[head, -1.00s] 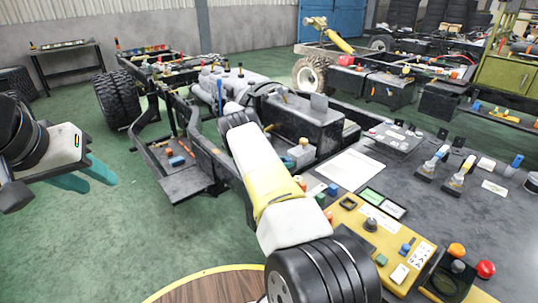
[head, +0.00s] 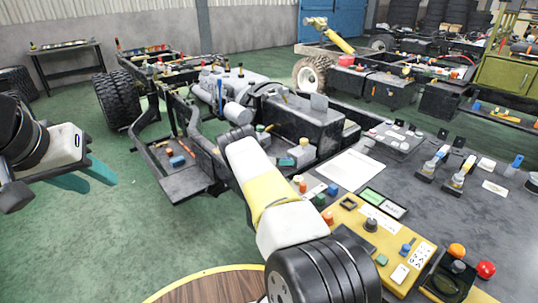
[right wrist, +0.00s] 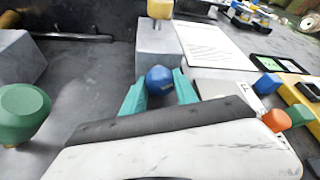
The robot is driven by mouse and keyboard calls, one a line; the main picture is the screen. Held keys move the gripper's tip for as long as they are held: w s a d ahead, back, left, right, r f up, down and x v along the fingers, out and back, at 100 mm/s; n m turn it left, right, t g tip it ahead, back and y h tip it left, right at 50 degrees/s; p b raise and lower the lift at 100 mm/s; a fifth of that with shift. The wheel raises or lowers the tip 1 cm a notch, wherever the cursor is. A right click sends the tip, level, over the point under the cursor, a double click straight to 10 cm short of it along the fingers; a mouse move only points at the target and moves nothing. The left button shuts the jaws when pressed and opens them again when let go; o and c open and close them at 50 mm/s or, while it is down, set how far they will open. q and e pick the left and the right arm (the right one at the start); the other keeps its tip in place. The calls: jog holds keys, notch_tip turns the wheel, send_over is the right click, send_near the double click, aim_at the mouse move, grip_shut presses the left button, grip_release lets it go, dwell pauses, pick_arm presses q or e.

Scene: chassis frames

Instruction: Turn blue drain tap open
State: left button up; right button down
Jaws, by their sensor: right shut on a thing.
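The blue drain tap (right wrist: 160,80) is a faceted blue knob in the right wrist view. The two teal fingers of my right gripper (right wrist: 160,92) stand on either side of it and are shut on it. In the head view a teal finger of my right gripper (head: 287,162) shows beside my forearm, near a grey block; the tap itself I cannot make out there. How far the tap is turned cannot be told. My left gripper (head: 86,176) is at the left edge of the head view, empty, its teal fingers apart over the green floor.
The grey block (right wrist: 168,48) with a yellow knob stands just behind the tap. A green knob (right wrist: 22,112) is at left in the wrist view. A white sheet (head: 349,169) and a yellow control panel (head: 345,212) lie to the right of my arm.

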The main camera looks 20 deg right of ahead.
jog(key=c, duration=0.9)
grip_release()
jog(key=shift+c, duration=0.2)
jog(key=shift+a, duration=0.1)
jog(key=v, duration=0.7)
jog(key=shift+a+r, duration=0.15)
jog(key=shift+a, duration=0.15)
